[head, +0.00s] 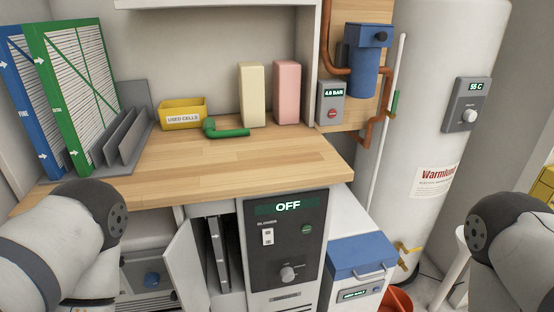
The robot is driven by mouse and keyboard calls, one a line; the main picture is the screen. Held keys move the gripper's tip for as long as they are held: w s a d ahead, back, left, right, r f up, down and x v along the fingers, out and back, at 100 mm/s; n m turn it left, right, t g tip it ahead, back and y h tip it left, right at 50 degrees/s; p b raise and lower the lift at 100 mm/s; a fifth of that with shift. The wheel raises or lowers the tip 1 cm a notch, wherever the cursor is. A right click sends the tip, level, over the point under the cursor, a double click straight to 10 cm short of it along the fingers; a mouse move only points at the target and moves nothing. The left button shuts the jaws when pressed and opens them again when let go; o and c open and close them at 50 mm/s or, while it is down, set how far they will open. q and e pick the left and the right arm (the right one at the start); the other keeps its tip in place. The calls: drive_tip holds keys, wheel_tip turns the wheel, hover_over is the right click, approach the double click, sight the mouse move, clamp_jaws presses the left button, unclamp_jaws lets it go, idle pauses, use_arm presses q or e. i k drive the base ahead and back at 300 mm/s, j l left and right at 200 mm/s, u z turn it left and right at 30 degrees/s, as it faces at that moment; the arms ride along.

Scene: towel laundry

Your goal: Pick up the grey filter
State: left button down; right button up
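A thin grey panel that looks like the grey filter (217,252) stands upright in the narrow slot under the counter, left of the blower panel. The slot's white door (183,262) is open to the left. Only the panel's front edge shows; its faces are hidden inside the slot. Neither of my grippers is in view. Only links of my left and right arms show, at the lower left and lower right.
A green filter (65,95) and a blue filter (22,90) stand in a grey slotted rack (125,98) on the wooden counter (190,163). A blue-lidded box (362,255) is right of the blower panel (288,235), which reads OFF.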

sight(216, 224)
drive_tip(key=l+u, duration=0.7)
drive_tip(key=k+l+u, duration=0.15)
drive_tip(key=u, duration=0.2)
drive_tip(key=l, duration=0.1)
